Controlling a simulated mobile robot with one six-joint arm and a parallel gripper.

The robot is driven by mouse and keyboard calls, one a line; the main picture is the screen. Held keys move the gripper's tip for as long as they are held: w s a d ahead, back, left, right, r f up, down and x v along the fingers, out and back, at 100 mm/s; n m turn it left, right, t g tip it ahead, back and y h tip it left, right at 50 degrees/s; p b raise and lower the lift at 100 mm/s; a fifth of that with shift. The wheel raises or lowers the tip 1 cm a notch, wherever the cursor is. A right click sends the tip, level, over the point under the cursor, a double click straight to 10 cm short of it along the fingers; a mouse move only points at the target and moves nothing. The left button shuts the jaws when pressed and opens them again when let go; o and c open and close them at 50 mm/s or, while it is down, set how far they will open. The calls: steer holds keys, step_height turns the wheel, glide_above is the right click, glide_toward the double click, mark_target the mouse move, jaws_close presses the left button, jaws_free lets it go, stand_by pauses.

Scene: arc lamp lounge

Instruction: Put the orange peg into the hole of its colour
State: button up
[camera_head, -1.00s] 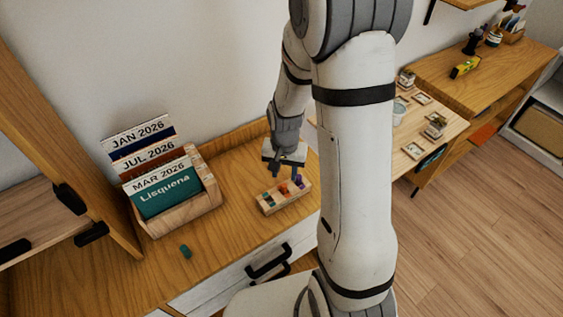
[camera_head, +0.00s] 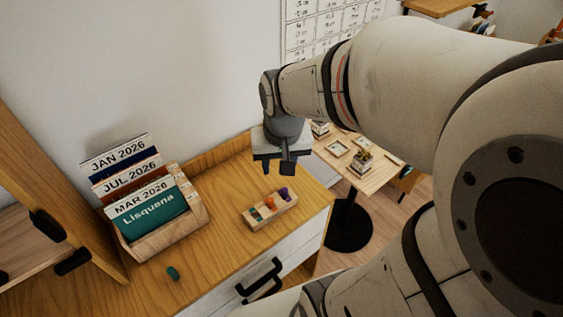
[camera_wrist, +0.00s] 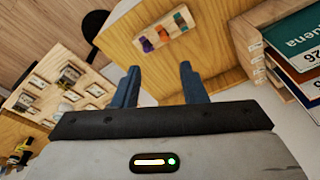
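A small wooden block (camera_head: 284,212) lies on the wooden cabinet top. The orange peg (camera_head: 270,202) stands in its middle area, beside a purple peg (camera_head: 284,192) and a teal patch (camera_head: 257,213). The wrist view shows the block (camera_wrist: 168,43), the orange peg (camera_wrist: 163,34) and the purple peg (camera_wrist: 147,45) beyond my fingers. How deep the orange peg sits, and its hole's rim, are too small to tell. My gripper (camera_head: 275,168) is raised above and behind the block, apart from it. Its fingers (camera_wrist: 159,85) are spread with nothing between them.
A dark green peg (camera_head: 172,273) lies on the cabinet top near the front. A wooden card holder (camera_head: 165,238) with dated cards stands at left. A low table (camera_head: 372,184) with small framed items is at right. The cabinet top between holder and block is clear.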

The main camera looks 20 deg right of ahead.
steer(key=s+r+n+t, duration=0.1)
steer(key=s+r+n, duration=0.1)
steer(key=s+r, duration=0.2)
steer(key=s, duration=0.2)
steer(key=shift+s+a+r, duration=0.2)
steer(key=shift+s+a, duration=0.15)
steer(key=shift+a, duration=0.05)
steer(key=shift+w, duration=0.1)
